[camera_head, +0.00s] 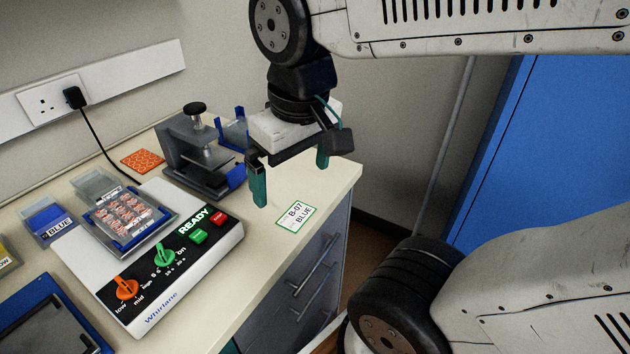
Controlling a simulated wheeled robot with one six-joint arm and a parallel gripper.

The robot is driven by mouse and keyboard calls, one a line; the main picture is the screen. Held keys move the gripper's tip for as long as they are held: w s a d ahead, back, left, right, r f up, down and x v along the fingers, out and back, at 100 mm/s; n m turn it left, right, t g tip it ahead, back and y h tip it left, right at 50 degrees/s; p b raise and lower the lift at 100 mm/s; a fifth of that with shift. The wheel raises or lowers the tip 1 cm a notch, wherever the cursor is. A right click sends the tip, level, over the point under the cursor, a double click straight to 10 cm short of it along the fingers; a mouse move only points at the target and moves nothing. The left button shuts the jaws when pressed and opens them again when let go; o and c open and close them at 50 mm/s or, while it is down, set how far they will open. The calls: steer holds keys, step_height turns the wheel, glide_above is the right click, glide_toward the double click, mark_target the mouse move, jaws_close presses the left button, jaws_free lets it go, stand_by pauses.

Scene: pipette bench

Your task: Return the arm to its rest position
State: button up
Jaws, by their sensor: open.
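My gripper (290,176) hangs from my arm over the right end of the bench, fingers pointing down. Its two teal fingers are wide apart with nothing between them. It is above and just behind a white label with a green border reading B-07 BLUE (296,216). The left finger appears close to the bench top, but I cannot tell whether it touches. My arm reaches in from the right side of the picture.
A shaker marked READY (220,239) carries a clear-lidded plate (124,212). A grey clamp-like stand (193,165) is left of my gripper. A blue BLUE-labelled tray (48,219), an orange mat (142,160) and a blue door (545,140) also show.

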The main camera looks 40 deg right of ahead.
steer(key=s, duration=0.2)
steer(key=s+d+f, duration=0.1)
steer(key=shift+s+d+g, duration=0.1)
steer(key=shift+s+g, duration=0.15)
steer(key=shift+g, duration=0.05)
stand_by(2.3)
